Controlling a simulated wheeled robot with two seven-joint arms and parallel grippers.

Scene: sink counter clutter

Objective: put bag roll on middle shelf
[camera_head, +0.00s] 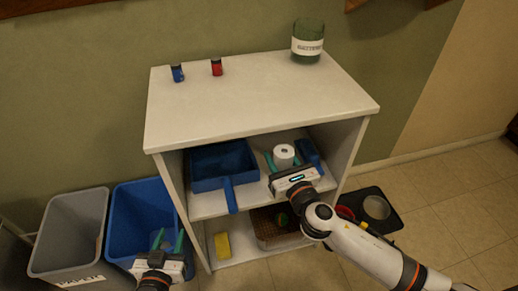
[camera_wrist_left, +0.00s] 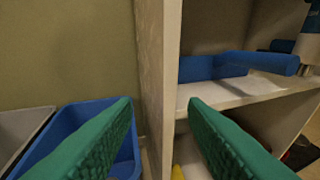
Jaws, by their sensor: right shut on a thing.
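The white bag roll (camera_head: 284,152) stands upright between the green fingers of my right gripper (camera_head: 283,160), inside the upper opening of the shelf unit. My right gripper is shut on it. The roll is over the middle shelf (camera_head: 207,206); I cannot tell whether its base touches the board, since the gripper hides it. My left gripper (camera_head: 167,241) is low at the front left, by the blue bin. Its green fingers are apart and empty, as the left wrist view (camera_wrist_left: 160,125) also shows.
A blue dustpan (camera_head: 222,166) and a blue-handled object (camera_head: 311,156) flank the roll. A yellow sponge (camera_head: 222,246) and a basket (camera_head: 278,229) are on the bottom shelf. Grey (camera_head: 68,233) and blue (camera_head: 140,204) bins stand left. A green jar (camera_head: 307,41) stands on top.

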